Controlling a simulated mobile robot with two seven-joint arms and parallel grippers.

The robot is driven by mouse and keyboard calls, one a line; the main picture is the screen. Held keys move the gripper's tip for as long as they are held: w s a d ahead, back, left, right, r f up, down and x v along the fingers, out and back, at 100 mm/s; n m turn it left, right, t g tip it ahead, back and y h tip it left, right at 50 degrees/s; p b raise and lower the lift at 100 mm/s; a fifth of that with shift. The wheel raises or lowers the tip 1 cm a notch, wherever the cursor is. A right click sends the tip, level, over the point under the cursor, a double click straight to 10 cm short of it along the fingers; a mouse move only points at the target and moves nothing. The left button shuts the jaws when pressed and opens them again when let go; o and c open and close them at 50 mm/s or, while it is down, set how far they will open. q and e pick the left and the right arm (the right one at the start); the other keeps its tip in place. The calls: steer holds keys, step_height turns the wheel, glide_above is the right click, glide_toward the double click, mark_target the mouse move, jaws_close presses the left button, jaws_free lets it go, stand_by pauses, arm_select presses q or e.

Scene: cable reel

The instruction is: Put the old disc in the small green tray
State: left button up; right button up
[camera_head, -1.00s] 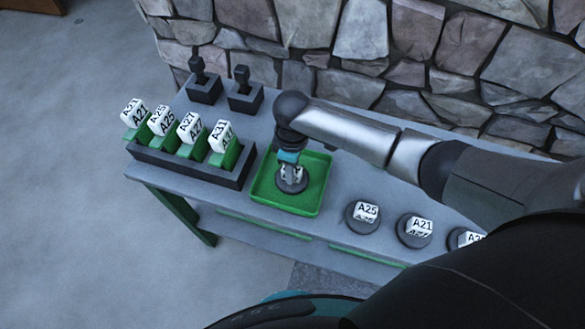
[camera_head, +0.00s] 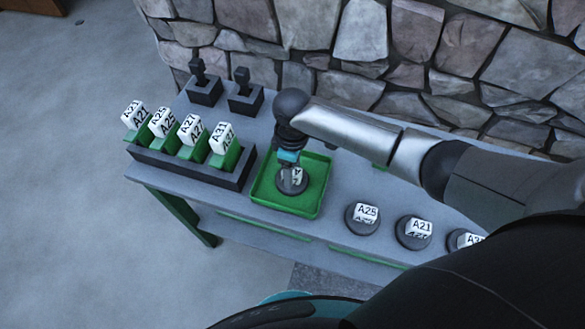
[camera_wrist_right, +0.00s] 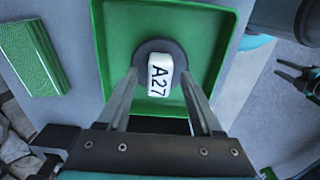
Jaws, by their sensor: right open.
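The small green tray (camera_head: 314,192) stands on the grey bench; it also shows in the right wrist view (camera_wrist_right: 208,20). A dark round disc (camera_head: 291,188) with a white block marked A27 sits inside the tray; this disc (camera_wrist_right: 142,55) is near the tray's middle in the right wrist view. My right gripper (camera_head: 290,160) is just above it. In the right wrist view my right gripper's fingers (camera_wrist_right: 163,85) are spread apart, one each side of the disc. A dark gripper, likely my left one (camera_wrist_right: 290,76), shows small at the right edge of that view; its jaws are unclear.
A dark rack (camera_head: 190,168) with several green holders and white labelled blocks stands left of the tray. Two dark stands (camera_head: 244,98) are behind it. Discs (camera_head: 362,220) marked A25 and A21 (camera_head: 414,234), and another, lie to the right. A stone wall borders the back.

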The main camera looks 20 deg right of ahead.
step_height(320, 180, up, 11)
steer(key=p, duration=0.2)
stand_by(0.3)
